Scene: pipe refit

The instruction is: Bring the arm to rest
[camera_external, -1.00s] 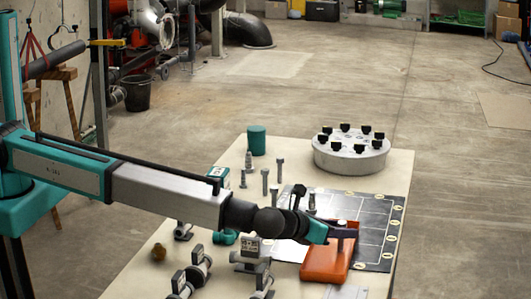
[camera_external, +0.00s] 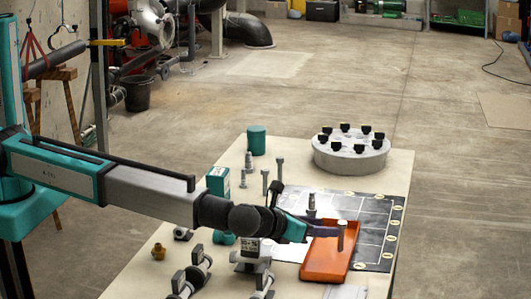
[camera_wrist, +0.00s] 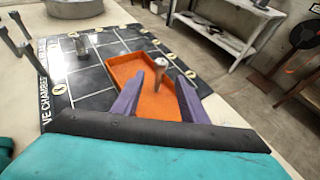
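My gripper (camera_external: 322,231) is above the left part of the orange tray (camera_external: 322,264) at the front right of the table. Its two purple fingers are spread apart and empty in the wrist view (camera_wrist: 158,84). A grey bolt (camera_external: 341,236) appears to stand upright with its head up, at the tray. In the wrist view the bolt (camera_wrist: 160,66) shows between and just beyond the fingertips, apart from both. The tray also shows there (camera_wrist: 123,70). My arm reaches in from the left, over the table.
A dark marked mat (camera_external: 372,232) lies beside and under the tray, with another bolt (camera_external: 311,204) at its left. A round grey flange (camera_external: 350,160) with black-capped studs and a teal cylinder (camera_external: 256,139) stand at the back. Pipe supports (camera_external: 250,258) crowd the front left.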

